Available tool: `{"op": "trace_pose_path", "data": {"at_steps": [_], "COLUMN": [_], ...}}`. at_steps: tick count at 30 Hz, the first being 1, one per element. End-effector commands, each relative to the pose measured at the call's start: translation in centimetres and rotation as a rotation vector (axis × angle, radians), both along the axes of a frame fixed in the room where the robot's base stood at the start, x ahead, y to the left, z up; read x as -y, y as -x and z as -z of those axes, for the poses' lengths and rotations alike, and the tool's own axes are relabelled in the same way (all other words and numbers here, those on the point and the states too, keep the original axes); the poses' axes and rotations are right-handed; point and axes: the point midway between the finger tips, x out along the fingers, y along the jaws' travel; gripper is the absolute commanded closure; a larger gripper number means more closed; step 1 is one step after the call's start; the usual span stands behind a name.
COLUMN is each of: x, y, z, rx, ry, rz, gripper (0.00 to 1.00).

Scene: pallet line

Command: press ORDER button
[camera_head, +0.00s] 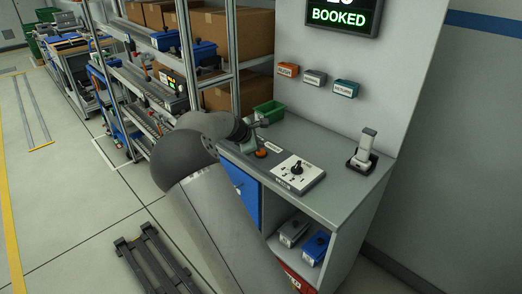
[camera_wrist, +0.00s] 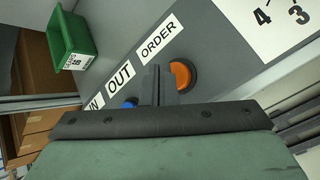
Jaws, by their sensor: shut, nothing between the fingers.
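The round orange button (camera_wrist: 184,73) sits on the grey counter beside the printed label ORDER (camera_wrist: 158,39) in the wrist view. It also shows in the head view (camera_head: 261,153), close to my gripper's tip. My gripper (camera_wrist: 158,74) is shut and empty, with its fingers just left of the orange button in the wrist view. Whether the fingertips touch the counter cannot be told. In the head view my gripper (camera_head: 251,146) is over the counter's left end, partly hidden by my arm.
A blue button (camera_wrist: 129,104) lies left of my fingers, near the label OUT (camera_wrist: 121,76). A green bin (camera_head: 268,112) stands behind my gripper. A white panel with a dark knob (camera_head: 297,172) and an upright device (camera_head: 364,150) stand to the right. A screen reads BOOKED (camera_head: 341,16).

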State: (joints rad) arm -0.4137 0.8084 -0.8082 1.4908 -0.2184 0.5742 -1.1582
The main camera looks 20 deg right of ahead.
Motion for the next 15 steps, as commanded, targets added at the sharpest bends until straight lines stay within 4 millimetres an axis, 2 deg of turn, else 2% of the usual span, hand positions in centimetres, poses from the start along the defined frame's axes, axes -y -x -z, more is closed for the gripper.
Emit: {"op": "trace_pose_path", "data": {"at_steps": [9,15], "x": [0.0,0.0], "y": [0.0,0.0], "z": [-0.1,-1.7], "rx": [0.0,0.002], "ry": [-0.001,-0.002], "rz": [-0.001,-0.001], "gripper": [1.0,1.0]}}
